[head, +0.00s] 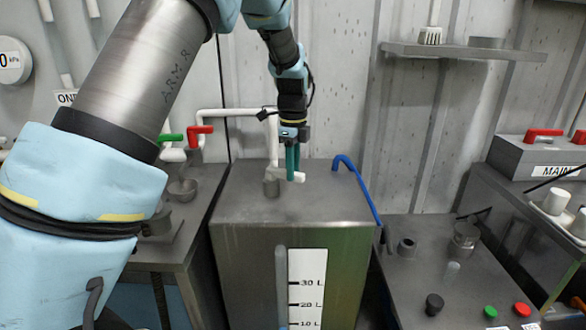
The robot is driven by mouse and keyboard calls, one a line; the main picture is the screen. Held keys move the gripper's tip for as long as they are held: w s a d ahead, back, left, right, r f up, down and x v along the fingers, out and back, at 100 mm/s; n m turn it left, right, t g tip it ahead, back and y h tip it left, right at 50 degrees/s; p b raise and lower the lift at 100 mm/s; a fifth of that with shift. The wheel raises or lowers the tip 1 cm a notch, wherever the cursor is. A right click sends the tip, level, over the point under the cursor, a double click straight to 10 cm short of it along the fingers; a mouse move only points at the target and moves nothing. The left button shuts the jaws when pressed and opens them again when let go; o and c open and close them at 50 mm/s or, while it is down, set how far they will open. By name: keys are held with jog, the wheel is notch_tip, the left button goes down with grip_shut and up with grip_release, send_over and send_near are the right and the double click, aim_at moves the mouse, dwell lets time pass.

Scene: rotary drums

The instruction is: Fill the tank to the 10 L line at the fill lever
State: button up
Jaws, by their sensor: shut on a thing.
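The tank (239,232) is a grey metal box in the middle of the head view. A white scale (307,270) on its front reads 30 L, 20 L and 10 L from top to bottom. A sight tube (282,290) runs beside the scale; I cannot tell a liquid level in it. My gripper (292,172) points down over the tank's top and is shut on the white fill lever (299,177). The fingers hide part of the lever. The lever is by the white pipe (273,140) that drops to the tank's top.
A blue hose (362,188) bends over the tank's right rear edge. Red (201,130) and green (171,138) valve handles are at left. A right bench (425,262) carries a black knob (434,304) and green (490,312) and red (522,309) buttons. A shelf (460,52) hangs above.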

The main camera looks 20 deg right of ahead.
grip_shut()
dwell(0.9)
